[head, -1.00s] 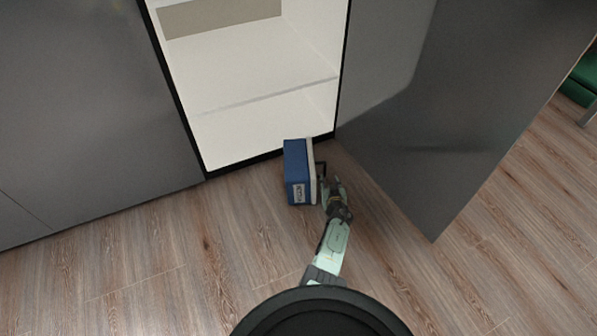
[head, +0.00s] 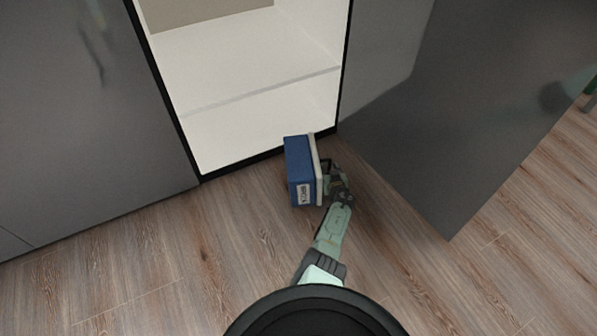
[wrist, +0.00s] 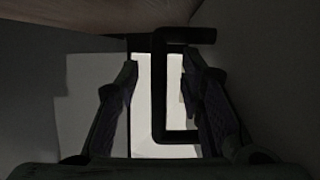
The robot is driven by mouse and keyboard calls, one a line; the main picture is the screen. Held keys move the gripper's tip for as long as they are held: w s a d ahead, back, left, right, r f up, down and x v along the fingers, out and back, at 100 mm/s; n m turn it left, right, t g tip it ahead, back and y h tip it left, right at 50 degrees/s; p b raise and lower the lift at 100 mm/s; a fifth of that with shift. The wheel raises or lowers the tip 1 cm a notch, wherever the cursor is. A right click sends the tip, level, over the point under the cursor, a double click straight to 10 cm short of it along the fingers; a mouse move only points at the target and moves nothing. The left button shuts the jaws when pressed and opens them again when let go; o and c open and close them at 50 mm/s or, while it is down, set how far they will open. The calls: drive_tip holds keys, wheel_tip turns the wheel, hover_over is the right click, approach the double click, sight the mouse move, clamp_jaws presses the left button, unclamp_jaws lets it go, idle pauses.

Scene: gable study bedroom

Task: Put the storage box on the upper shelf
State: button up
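The storage box (head: 300,170) is blue, with a pale face on its right side and a small label near its front. It is just in front of the open cabinet. I cannot tell whether it touches the floor. A dark handle (wrist: 158,95) stands out from the pale face. My gripper (head: 328,178) is at the box's right side, at the handle. In the wrist view, the two fingers (wrist: 160,75) are apart, with the handle's bar between them and gaps visible on both sides. The white upper shelf (head: 225,60) is inside the cabinet and looks empty where visible.
The open grey door (head: 430,120) stands close on the right of my arm. A closed grey front (head: 90,110) is on the left. The cabinet's lower space (head: 260,125) is empty. The wooden floor (head: 150,270) is clear on the left.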

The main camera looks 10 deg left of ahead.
drive_tip(key=shift+w+f, duration=0.1)
drive_tip(key=shift+w, duration=0.1)
drive_tip(key=shift+c, duration=0.2)
clamp_jaws()
idle(0.7)
